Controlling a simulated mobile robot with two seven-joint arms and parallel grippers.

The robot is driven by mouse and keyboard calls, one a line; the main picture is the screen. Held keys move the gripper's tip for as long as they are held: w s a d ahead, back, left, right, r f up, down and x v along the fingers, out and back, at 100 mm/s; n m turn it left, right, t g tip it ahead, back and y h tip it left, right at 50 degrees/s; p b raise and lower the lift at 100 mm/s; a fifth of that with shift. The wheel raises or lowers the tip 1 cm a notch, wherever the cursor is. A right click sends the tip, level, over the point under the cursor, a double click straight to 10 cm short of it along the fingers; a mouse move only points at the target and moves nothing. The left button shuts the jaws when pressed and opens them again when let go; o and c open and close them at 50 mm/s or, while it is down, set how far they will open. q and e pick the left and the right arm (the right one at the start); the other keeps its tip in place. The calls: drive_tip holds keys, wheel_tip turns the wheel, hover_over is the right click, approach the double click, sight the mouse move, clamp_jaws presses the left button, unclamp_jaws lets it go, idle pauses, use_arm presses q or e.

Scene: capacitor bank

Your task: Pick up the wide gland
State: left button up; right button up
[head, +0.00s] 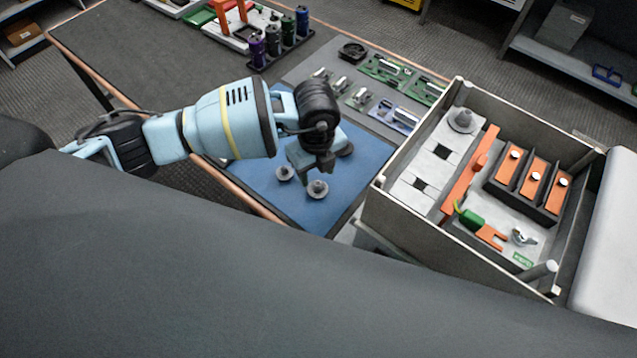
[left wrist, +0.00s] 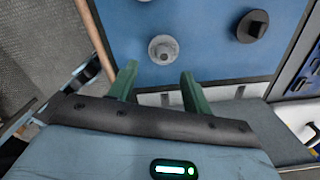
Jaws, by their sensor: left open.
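Several glands stand on the blue mat (head: 258,187). One grey gland (head: 317,189) is nearest the box, and a smaller-looking grey gland (head: 285,173) is to its left. A dark gland (head: 346,150) is partly hidden behind my left gripper (head: 311,168). In the left wrist view the nearer grey gland (left wrist: 163,49) lies beyond the open green fingers (left wrist: 158,82), and the dark gland (left wrist: 252,26) is up and right, looking broader. The third gland (left wrist: 145,1) is cut by the top edge. I cannot tell for sure which is the wide one. My left gripper is open, empty and above the mat.
An open box (head: 400,213) with orange and grey parts stands right of the mat. Circuit modules (head: 393,115) lie behind the mat. A rack of dark and purple cylinders (head: 282,52) stands at the back. The grey tabletop (head: 150,60) at the far left is clear.

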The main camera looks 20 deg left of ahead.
sight(317, 183)
use_arm(q)
drive_tip(key=shift+f, duration=0.95)
drive_tip(key=shift+w+f, duration=0.1)
drive_tip(key=shift+f, duration=0.05)
drive_tip(key=f, duration=0.5)
drive_tip(key=shift+w+b, duration=0.25)
drive_tip(key=shift+b, duration=0.1)
drive_tip(key=shift+r, duration=0.1)
drive_tip(key=c, duration=0.6)
drive_tip(key=shift+a+r, duration=0.1)
drive_tip(key=shift+r, duration=0.1)
